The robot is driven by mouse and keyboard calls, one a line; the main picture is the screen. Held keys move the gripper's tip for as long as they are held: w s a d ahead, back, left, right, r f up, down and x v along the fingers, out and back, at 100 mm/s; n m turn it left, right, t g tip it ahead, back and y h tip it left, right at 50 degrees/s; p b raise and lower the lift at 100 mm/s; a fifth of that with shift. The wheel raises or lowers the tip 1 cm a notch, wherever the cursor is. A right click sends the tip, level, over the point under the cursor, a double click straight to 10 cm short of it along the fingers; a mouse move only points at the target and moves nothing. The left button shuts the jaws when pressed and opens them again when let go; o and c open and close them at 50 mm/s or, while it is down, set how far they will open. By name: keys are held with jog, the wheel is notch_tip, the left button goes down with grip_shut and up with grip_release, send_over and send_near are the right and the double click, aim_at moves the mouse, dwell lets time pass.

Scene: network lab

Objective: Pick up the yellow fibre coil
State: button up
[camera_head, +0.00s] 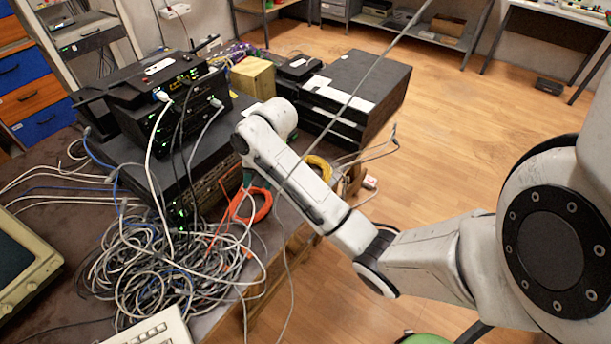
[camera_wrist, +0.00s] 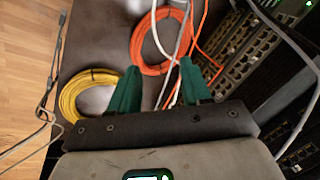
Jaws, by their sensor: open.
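The yellow fibre coil (camera_wrist: 68,97) lies flat on the dark table near its edge, at the left in the wrist view. In the head view the yellow coil (camera_head: 320,166) shows just right of my arm, partly hidden by it. My gripper (camera_wrist: 159,66) is open, its two green fingers apart, with no coil between them. In the wrist view the left finger covers the yellow coil's right edge; I cannot tell whether they touch. In the head view my gripper is mostly hidden behind the arm.
An orange coil (camera_wrist: 137,48) lies beyond the fingertips, with white and orange cables crossing it. Stacked network switches (camera_head: 215,165) stand left of my arm. A heap of tangled cables (camera_head: 150,275) covers the table's front. A black box (camera_head: 365,85) stands behind.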

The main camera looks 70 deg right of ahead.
jog(key=s+d+m+g, duration=0.1)
jog(key=s+d+m, duration=0.3)
jog(key=d, duration=0.5)
jog(key=m+g, duration=0.2)
send_over(324, 177)
jog(key=a, duration=0.1)
jog(key=f, duration=0.2)
jog(key=shift+h, duration=0.3)
jog(key=f, duration=0.9)
jog(key=shift+s+f, duration=0.2)
jog(key=shift+f, duration=0.15)
jog(key=shift+c, duration=0.3)
grip_shut()
